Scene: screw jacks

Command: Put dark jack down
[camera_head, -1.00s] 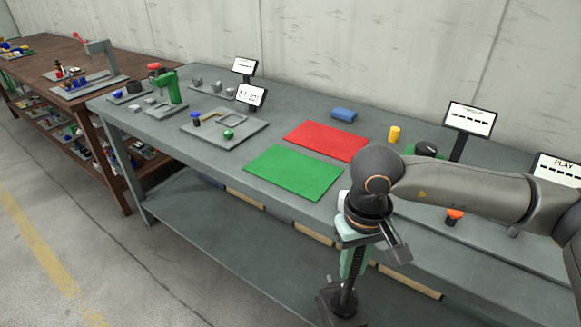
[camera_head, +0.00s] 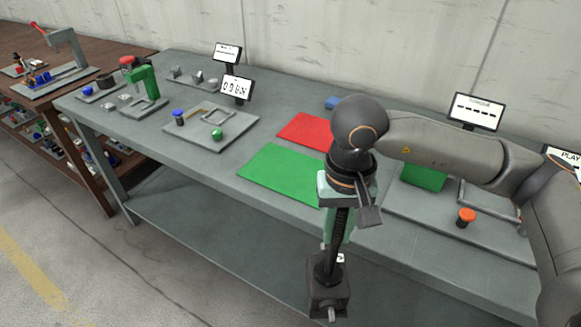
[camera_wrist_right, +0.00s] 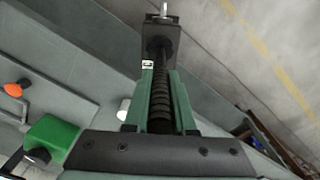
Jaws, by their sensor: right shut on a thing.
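The dark jack (camera_head: 328,292) has a black block base and a threaded black screw. It hangs upright from my right gripper (camera_head: 340,222), in front of the workbench's front edge. The teal fingers are shut on its screw. In the right wrist view the jack's screw (camera_wrist_right: 160,98) runs between the green fingers of my right gripper (camera_wrist_right: 160,85), with the black block beyond their tips. A green mat (camera_head: 278,176) and a red mat (camera_head: 305,131) lie flat on the workbench (camera_head: 205,165), left of the gripper. My left gripper is out of view.
A green block (camera_head: 424,177) and an orange button (camera_head: 466,216) are on a grey plate to the right. A blue item (camera_head: 332,103) lies behind the red mat. A grey plate with a green ball (camera_head: 217,133) is left of the mats. Small displays stand along the back.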

